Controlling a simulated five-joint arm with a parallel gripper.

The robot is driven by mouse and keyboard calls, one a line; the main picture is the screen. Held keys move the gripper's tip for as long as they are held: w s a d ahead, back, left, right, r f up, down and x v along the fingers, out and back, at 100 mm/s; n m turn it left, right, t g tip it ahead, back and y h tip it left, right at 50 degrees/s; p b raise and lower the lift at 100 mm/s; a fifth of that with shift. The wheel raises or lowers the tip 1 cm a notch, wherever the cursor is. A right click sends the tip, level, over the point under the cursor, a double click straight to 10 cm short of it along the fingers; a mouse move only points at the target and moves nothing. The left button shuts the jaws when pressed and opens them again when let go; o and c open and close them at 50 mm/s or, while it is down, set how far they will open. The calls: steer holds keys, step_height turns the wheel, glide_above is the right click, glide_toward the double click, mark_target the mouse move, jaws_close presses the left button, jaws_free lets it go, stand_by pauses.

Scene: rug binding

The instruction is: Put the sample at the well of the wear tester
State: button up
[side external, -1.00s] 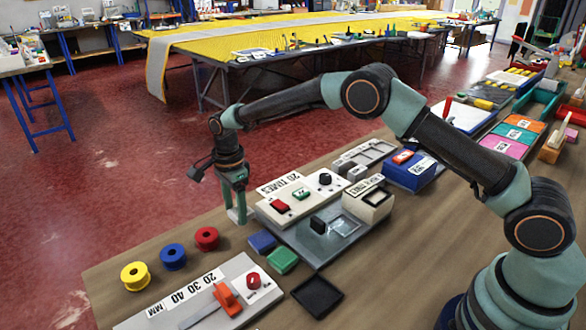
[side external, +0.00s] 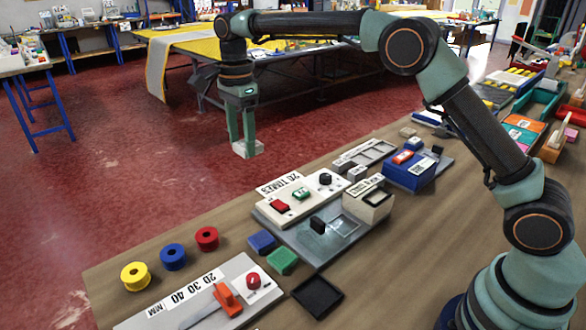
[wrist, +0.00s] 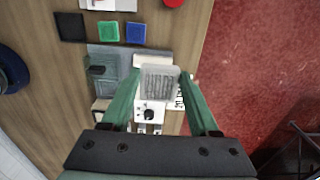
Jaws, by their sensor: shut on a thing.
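My gripper (side external: 243,138) is shut on a pale grey block, the sample (side external: 248,149), and holds it high beyond the bench's far edge. In the wrist view the sample (wrist: 159,84) sits between the two green fingers, its ribbed grey face showing. The wear tester (side external: 300,238) stands on the bench, below and right of the gripper in the side view. It has a grey plate, a black block and a white panel with red and green switches and a black dial. A square outlined area, seemingly its well (side external: 344,226), lies on the plate. The sample is clear of it.
Blue (side external: 262,241) and green (side external: 282,261) blocks and a black tray (side external: 318,296) lie beside the tester. A beige box (side external: 368,200) stands at its right end. Yellow, blue and red spools (side external: 206,238) line the bench's far side.

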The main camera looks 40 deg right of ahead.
steer(key=s+d, duration=1.5)
steer(key=s, duration=0.1)
steer(key=f, duration=1.9)
steer(key=shift+w+d+f, duration=0.2)
steer(key=shift+w+f, duration=0.05)
steer(key=shift+f, duration=0.05)
steer(key=shift+f, duration=0.15)
steer(key=o, duration=1.3)
steer(key=shift+o, duration=0.2)
